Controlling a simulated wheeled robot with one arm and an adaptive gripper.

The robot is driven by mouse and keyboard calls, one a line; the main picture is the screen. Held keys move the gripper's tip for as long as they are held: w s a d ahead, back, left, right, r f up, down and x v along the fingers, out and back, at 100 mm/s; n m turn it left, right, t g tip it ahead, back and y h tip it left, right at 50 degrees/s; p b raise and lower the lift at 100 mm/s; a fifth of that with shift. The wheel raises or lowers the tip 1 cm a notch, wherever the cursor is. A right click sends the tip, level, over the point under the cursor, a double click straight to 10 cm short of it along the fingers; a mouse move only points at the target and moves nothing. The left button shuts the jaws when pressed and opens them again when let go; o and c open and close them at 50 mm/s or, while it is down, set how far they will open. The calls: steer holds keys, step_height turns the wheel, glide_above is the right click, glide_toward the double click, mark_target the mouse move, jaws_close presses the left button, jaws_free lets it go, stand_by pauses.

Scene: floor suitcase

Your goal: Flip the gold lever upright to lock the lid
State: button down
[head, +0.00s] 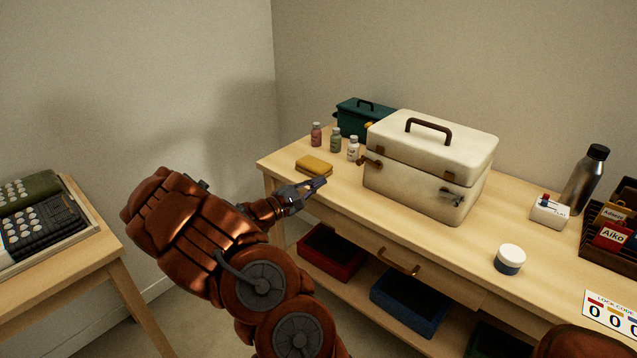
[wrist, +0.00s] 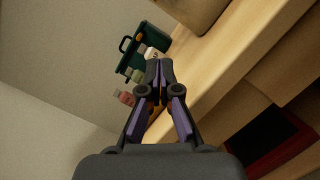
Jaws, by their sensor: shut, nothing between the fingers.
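The cream case (head: 405,190) with a dark brown handle stands on the table, its lid down. It shows partly in the wrist view (wrist: 192,10). A brass-gold lever (head: 369,162) sticks out sideways at the left of its front, near the lid seam. My gripper (head: 320,183) is shut and empty, left of the case near the table's front edge, apart from the lever. The wrist view shows its fingertips (wrist: 160,65) together. The lever cannot be made out there.
A teal box (head: 352,120) stands behind. A white-lidded jar (head: 510,259), a small white box (head: 550,211) and a metal bottle (head: 586,180) stand to the right.

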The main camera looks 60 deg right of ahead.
steer(key=x, duration=0.7)
steer(key=shift+s+d, duration=0.1)
steer(key=shift+s+d+r, duration=0.1)
steer(key=shift+s+r, duration=0.1)
steer(key=shift+s, duration=0.05)
steer(key=shift+s+a+r, duration=0.15)
steer(key=shift+s+r, duration=0.3)
steer(key=shift+s, duration=0.25)
steer(key=shift+s+a+r, duration=0.15)
steer(key=shift+s+r, duration=0.35)
steer(key=shift+s, duration=0.2)
